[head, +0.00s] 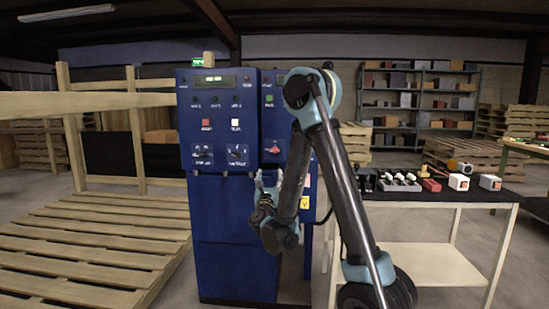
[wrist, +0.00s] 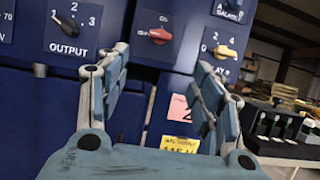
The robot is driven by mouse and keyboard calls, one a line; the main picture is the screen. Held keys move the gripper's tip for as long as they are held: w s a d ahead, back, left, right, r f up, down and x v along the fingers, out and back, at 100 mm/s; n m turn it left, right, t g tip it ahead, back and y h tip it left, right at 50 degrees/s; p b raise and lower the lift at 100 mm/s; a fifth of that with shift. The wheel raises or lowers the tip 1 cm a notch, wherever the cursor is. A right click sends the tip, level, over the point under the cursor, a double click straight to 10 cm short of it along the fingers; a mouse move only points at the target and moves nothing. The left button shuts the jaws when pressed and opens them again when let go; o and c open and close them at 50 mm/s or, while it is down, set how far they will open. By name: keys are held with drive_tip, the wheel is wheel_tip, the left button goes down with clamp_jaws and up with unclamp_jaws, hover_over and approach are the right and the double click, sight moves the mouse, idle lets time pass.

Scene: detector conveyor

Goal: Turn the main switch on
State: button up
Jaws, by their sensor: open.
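In the head view the red knob (head: 274,150) shows on the right-hand panel. My gripper (wrist: 161,62) is open and empty, its two fingers spread below and to either side of the knob, apart from it. In the head view my gripper (head: 266,180) is in front of the cabinet, just below the knob.
The blue cabinet (head: 235,225) carries a selector marked OUTPUT (wrist: 68,25) left of the red knob and a yellow-handled selector (wrist: 226,52) to its right. Pink and yellow labels sit below. A bench (head: 455,197) with small devices stands right; pallets (head: 85,250) lie left.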

sight(274, 152)
drive_tip(key=x, duration=1.7)
drive_tip(key=shift+c, duration=0.6)
drive_tip(key=c, duration=0.9)
